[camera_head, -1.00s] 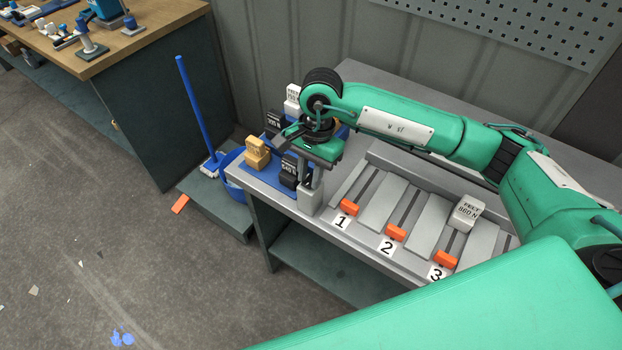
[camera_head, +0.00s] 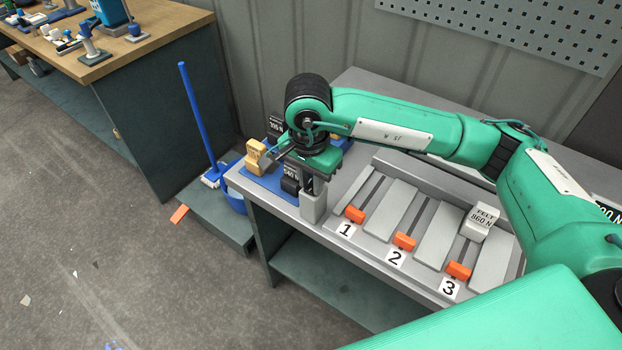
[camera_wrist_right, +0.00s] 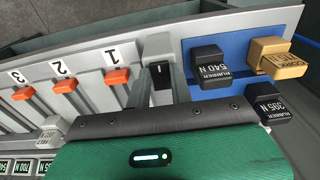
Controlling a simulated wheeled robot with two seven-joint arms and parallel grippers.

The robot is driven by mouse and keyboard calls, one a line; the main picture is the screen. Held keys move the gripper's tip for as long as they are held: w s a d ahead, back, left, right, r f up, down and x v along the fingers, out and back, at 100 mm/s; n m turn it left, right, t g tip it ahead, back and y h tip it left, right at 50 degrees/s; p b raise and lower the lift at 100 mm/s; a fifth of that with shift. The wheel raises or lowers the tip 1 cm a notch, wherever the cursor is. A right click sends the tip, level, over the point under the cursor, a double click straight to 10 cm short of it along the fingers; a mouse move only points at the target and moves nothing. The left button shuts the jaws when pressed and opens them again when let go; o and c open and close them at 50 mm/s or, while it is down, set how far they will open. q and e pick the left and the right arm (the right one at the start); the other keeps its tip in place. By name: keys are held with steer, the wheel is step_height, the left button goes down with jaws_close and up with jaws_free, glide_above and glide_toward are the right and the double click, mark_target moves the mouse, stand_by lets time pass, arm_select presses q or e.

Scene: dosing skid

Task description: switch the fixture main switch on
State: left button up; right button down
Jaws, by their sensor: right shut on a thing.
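The fixture (camera_head: 438,235) is a grey bench unit with numbered lanes and orange sliders. At its left end stands a small grey switch box (camera_head: 313,208), taken as the main switch. In the right wrist view the box (camera_wrist_right: 157,43) carries a black rocker (camera_wrist_right: 160,75) with a small white mark. My right gripper (camera_head: 309,183) points down at the box, its fingers (camera_wrist_right: 160,88) on either side of the black rocker and shut on it. The rocker's on or off position cannot be told. My left gripper is not in view.
A blue mat (camera_wrist_right: 222,28) beside the switch holds a black 540 N block (camera_wrist_right: 209,66), a yellow block (camera_wrist_right: 275,57) and a black 395 N block (camera_wrist_right: 272,108). A grey felt block (camera_head: 480,222) sits on the fixture. A blue broom (camera_head: 198,120) stands left of the bench.

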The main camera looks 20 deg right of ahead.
mark_target(309, 190)
steer(key=c, duration=1.2)
jaws_free()
steer(key=shift+c, duration=0.2)
steer(key=shift+r, duration=0.3)
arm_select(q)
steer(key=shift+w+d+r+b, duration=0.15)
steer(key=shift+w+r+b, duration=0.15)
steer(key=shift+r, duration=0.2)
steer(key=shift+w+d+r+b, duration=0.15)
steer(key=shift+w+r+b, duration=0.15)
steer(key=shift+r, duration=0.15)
arm_select(e)
step_height(309, 190, up, 13)
steer(key=shift+s+a, duration=0.15)
steer(key=shift+a, duration=0.1)
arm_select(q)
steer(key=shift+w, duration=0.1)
arm_select(e)
steer(key=shift+r, duration=0.1)
